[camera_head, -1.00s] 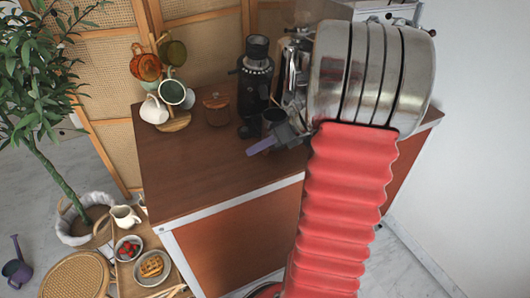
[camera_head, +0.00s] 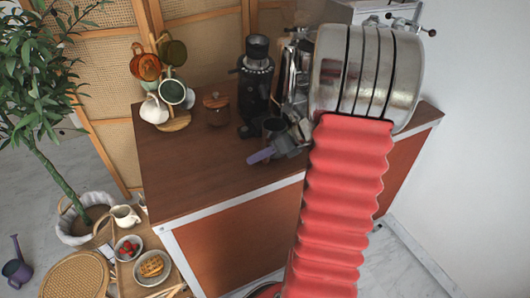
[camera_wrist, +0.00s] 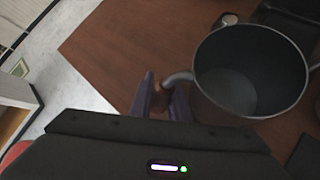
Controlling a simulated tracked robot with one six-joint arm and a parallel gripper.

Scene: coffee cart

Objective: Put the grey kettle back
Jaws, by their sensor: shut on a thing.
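The grey kettle (camera_wrist: 240,93) is large in the wrist view at the upper right, seen from above into its open, empty-looking inside. Its handle (camera_wrist: 178,79) lies between the purple fingers of my gripper (camera_wrist: 163,92), which is shut on it. In the head view the kettle (camera_head: 273,126) shows as a small dark grey shape over the counter, right behind my gripper (camera_head: 268,152). My gripper and arm partly hide it. I cannot tell whether its base touches the counter.
The brown counter (camera_head: 200,180) is clear at its left and front. The black grinder (camera_head: 256,85) stands close behind the kettle, with the metal coffee machine (camera_head: 295,70) mostly hidden by my arm. A wooden jar (camera_head: 216,108) and mug tree (camera_head: 174,121) stand at the back left.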

